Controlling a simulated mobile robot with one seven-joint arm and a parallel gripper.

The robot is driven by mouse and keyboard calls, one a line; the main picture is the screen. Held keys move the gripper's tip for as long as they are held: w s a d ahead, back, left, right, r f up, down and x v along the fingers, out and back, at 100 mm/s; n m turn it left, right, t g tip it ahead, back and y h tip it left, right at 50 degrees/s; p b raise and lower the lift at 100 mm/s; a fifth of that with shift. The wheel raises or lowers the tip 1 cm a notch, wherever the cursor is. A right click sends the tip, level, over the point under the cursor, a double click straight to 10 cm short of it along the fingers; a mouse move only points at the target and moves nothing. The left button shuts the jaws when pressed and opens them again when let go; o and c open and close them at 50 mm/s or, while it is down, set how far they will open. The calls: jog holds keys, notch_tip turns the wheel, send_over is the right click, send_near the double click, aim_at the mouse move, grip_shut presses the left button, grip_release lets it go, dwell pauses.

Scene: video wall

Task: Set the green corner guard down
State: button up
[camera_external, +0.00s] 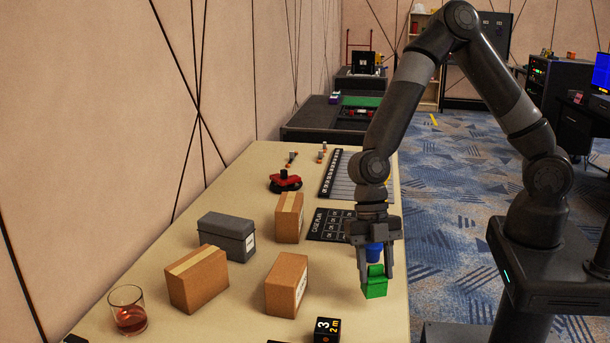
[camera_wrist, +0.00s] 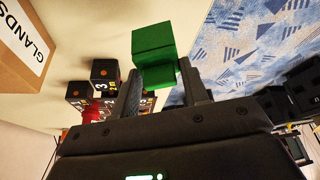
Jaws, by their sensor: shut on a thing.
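The green corner guard (camera_external: 375,286) is between the fingertips of my gripper (camera_external: 376,270), near the right edge of the table (camera_external: 240,317). My gripper points down and is shut on the guard. In the wrist view the green guard (camera_wrist: 153,42) sticks out beyond the fingertips (camera_wrist: 164,80), with the pale tabletop and blue carpet behind it. I cannot tell whether the guard's underside touches the table.
Cardboard boxes (camera_external: 287,284) and a grey box (camera_external: 227,236) stand left of the gripper. A black numbered block (camera_external: 327,329) is in front, and a glass (camera_external: 128,310) is at front left. A blue object (camera_external: 374,252) shows between the fingers.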

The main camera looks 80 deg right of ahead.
jog(key=shift+f, duration=2.25)
jog(key=shift+f, duration=0.15)
jog(key=o, duration=1)
jog(key=shift+c, duration=0.2)
jog(key=v, duration=0.7)
jog(key=shift+r, duration=0.4)
jog(key=shift+s, duration=0.1)
